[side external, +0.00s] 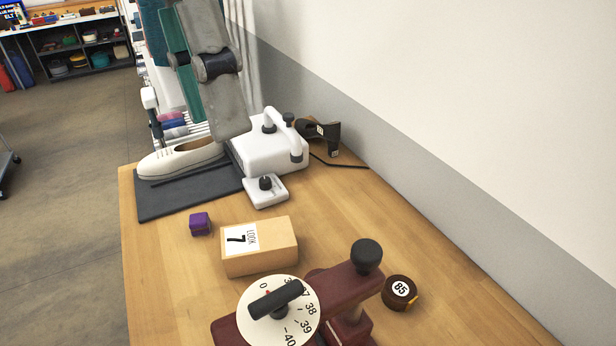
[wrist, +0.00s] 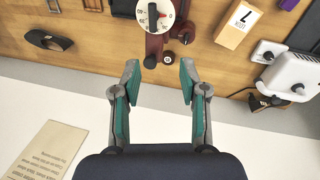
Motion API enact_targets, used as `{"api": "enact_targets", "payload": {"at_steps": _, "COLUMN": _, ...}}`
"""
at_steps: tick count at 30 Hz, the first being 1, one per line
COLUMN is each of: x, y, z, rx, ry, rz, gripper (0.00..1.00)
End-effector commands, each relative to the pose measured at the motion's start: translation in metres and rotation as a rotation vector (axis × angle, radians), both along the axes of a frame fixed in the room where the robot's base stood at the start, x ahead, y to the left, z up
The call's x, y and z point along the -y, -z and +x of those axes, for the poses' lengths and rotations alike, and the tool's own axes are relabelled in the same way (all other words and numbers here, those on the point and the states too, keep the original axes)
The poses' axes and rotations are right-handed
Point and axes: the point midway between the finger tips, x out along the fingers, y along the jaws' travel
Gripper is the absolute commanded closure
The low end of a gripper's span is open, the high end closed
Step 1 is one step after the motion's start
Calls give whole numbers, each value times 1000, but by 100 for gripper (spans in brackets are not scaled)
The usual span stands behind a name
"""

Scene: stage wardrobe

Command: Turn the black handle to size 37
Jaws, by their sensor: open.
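The black handle (side external: 276,299) is a bar across a white dial (side external: 299,330) on a dark red wooden device (side external: 330,287). The dial shows 0, 38, 39 and 40; the handle's upper end lies near the 37/38 side, and its exact reading is unclear. A small red mark shows beside the handle. The handle also shows in the wrist view (wrist: 152,16), at the top edge. My gripper (wrist: 160,80) is open and empty, its two teal-lined fingers apart, short of the device and not touching the handle. In the side view its fingers show large at the upper left.
A black knob (side external: 367,254) rises from the device, with a round tape labelled 85 (side external: 400,291) beside it. A wooden block marked 7 (side external: 260,246), a purple cube (side external: 200,223), a white shoe (side external: 183,158) on a dark mat (side external: 190,198) and a white machine (side external: 270,155) stand beyond.

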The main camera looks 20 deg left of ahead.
Motion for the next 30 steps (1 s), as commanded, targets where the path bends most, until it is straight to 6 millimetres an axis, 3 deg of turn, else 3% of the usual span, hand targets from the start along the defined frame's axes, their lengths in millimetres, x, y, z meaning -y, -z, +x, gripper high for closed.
{"api": "enact_targets", "payload": {"at_steps": 3, "x": 15, "y": 18, "z": -5, "rx": -45, "ry": 45, "rz": 16, "gripper": 57}}
{"api": "enact_targets", "payload": {"at_steps": 8, "x": 18, "y": 33, "z": -9, "rx": -45, "ry": 50, "rz": 20, "gripper": 57}}
{"api": "enact_targets", "payload": {"at_steps": 21, "x": 32, "y": 131, "z": -21, "rx": -46, "ry": 48, "rz": 20, "gripper": 57}}
{"api": "enact_targets", "payload": {"at_steps": 30, "x": 40, "y": 176, "z": -26, "rx": -42, "ry": 48, "rz": 17, "gripper": 57}}
